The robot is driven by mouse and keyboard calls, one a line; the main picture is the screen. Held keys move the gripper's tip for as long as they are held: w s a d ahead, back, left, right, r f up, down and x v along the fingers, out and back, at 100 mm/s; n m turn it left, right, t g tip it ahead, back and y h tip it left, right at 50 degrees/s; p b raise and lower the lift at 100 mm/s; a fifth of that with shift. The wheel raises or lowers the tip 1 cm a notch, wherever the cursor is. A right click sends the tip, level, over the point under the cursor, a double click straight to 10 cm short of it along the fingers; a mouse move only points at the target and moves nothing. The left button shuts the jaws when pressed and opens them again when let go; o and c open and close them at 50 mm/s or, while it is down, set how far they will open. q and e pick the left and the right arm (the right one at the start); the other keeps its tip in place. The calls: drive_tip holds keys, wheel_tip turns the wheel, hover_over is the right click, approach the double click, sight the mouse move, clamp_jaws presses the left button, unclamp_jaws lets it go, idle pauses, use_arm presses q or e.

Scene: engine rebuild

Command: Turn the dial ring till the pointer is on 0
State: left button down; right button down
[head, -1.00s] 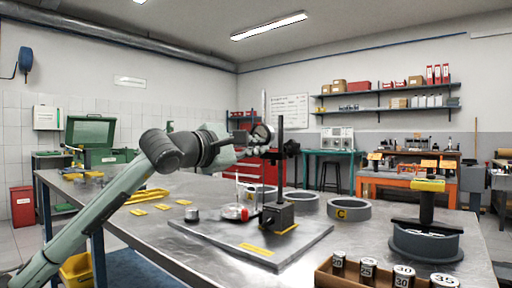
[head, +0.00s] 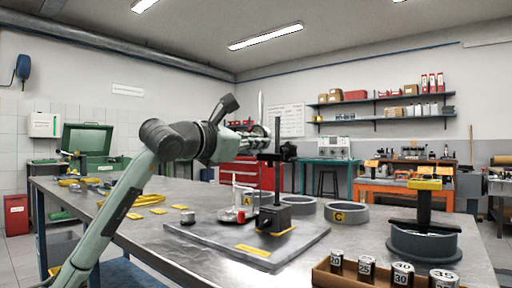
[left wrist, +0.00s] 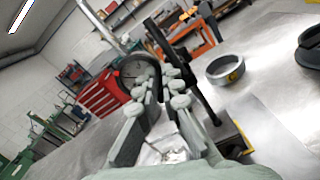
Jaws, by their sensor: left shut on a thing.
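The dial gauge (left wrist: 135,69), a round grey face in a dark ring, shows at the tips of my left fingers in the left wrist view. Its pointer and numbers are too small to read. In the head view my left gripper (head: 262,134) is at the gauge beside the upright black post (head: 277,160), and its fingers hide most of the dial. In the left wrist view my left gripper (left wrist: 157,76) is shut on the dial's ring. The post stands on a dark block (head: 272,217) on a grey plate (head: 215,237). My right gripper is not in view.
A small red base with a white upright (head: 233,214) stands on the plate near the post. Grey rings (head: 346,213) lie behind it. A wooden box of numbered cylinders (head: 322,277) is at the front right.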

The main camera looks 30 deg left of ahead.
use_arm(q)
drive_tip(key=shift+r+n, duration=0.15)
drive_tip(key=shift+n, duration=0.75)
drive_tip(key=c, duration=1.8)
unclamp_jaws()
drive_tip(key=shift+o, duration=0.2)
drive_tip(key=s, duration=1.2)
drive_tip(key=shift+a, duration=0.45)
